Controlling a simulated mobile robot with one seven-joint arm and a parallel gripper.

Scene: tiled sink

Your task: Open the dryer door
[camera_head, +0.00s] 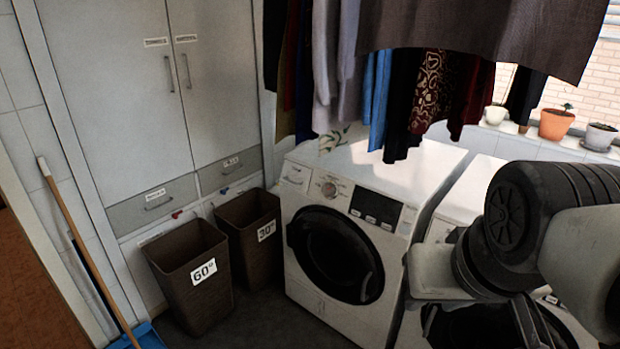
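Two white front-loading machines stand side by side, and I cannot tell from their looks which is the dryer. The left machine (330,270) shows fully, with its round black door (335,255) shut and a knob and dark display above it. The right machine (465,200) is mostly hidden behind my arm; part of its dark round door (560,325) shows low at the right. My gripper (440,275) is in front of the right machine, apart from the left machine's door. Its fingers are dark against the dark door, so their opening is unclear.
Clothes (430,85) hang low above the machines. Two brown baskets, marked 60° (190,285) and 30° (250,245), stand left of the left machine. A tall cupboard (130,90) and a broom (85,250) are farther left. Potted plants (555,123) line the sill.

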